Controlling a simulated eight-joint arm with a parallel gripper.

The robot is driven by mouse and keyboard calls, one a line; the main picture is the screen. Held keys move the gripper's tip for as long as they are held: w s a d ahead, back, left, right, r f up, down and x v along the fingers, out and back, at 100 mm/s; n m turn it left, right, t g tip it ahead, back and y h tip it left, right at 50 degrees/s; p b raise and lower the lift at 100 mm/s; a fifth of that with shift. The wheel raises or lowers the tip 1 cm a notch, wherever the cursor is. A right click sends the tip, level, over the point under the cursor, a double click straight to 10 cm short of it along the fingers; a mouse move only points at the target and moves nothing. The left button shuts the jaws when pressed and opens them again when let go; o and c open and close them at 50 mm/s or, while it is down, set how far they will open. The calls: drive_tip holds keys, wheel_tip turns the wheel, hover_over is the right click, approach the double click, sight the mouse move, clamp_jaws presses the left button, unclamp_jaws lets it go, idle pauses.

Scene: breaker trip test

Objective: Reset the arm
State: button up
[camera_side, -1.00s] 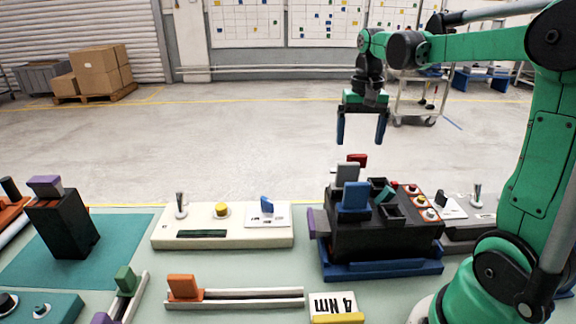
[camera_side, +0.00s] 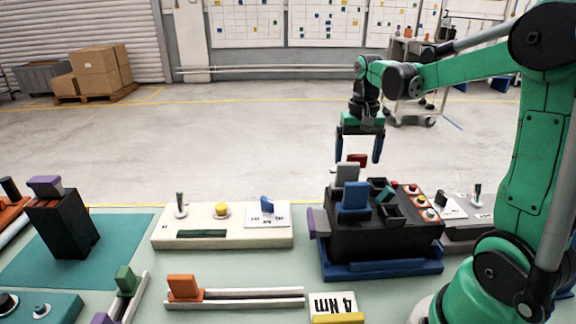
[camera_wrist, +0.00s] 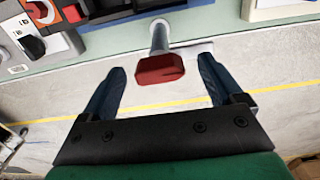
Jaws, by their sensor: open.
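My gripper (camera_side: 359,158) has two blue fingers spread wide and pointing down. In the side view it hangs above the back of the black breaker unit (camera_side: 345,235), which sits in a blue tray (camera_side: 385,268). A red block (camera_side: 357,160) shows between the fingertips, behind a grey lever and a blue lever (camera_side: 355,196). In the wrist view the red block (camera_wrist: 160,69) sits on a grey post, between and ahead of the open fingers (camera_wrist: 160,82). No finger visibly touches it.
A cream panel (camera_side: 165,237) with a toggle, a yellow button and a blue switch lies to the left. A grey panel (camera_side: 468,232) is at the right. The air left of my gripper is clear.

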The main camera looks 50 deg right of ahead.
drive_tip(key=shift+f+n, duration=0.1)
drive_tip(key=shift+n, duration=0.5)
